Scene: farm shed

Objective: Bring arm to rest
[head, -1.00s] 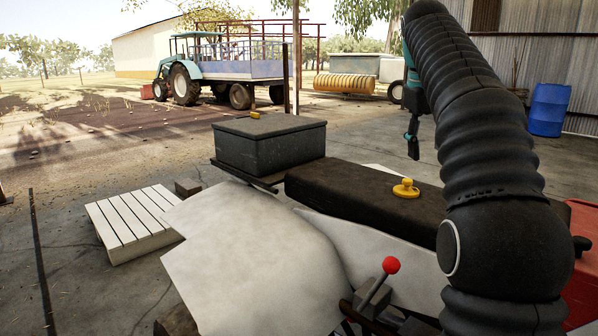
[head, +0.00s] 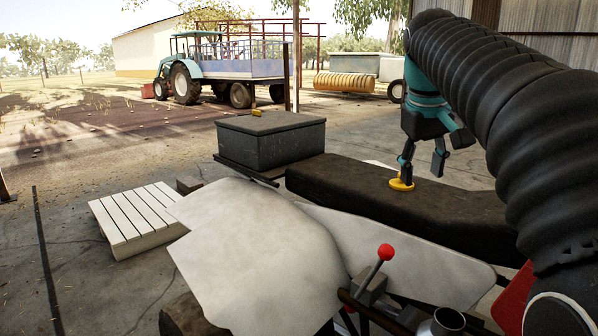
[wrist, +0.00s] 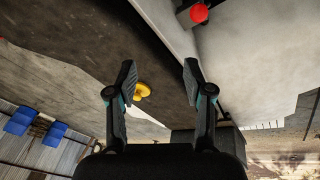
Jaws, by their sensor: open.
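My gripper (head: 423,162) shows at the right of the head view, above the dark seat (head: 400,196). Its fingers are apart with nothing between them. In the wrist view my gripper (wrist: 160,82) is also open and empty. A yellow knob-like piece (head: 401,184) sits on the seat. In the head view a finger overlaps part of it; I cannot tell whether they touch. In the wrist view the yellow piece (wrist: 142,90) shows beyond the fingers, nearer the left one.
A red-knobbed lever (head: 386,252) stands beside pale body panels (head: 262,255) at the front. A dark box (head: 270,140) sits behind the seat. A white slatted pallet (head: 135,218) lies on the floor at left. A tractor with trailer (head: 240,68) stands farther back.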

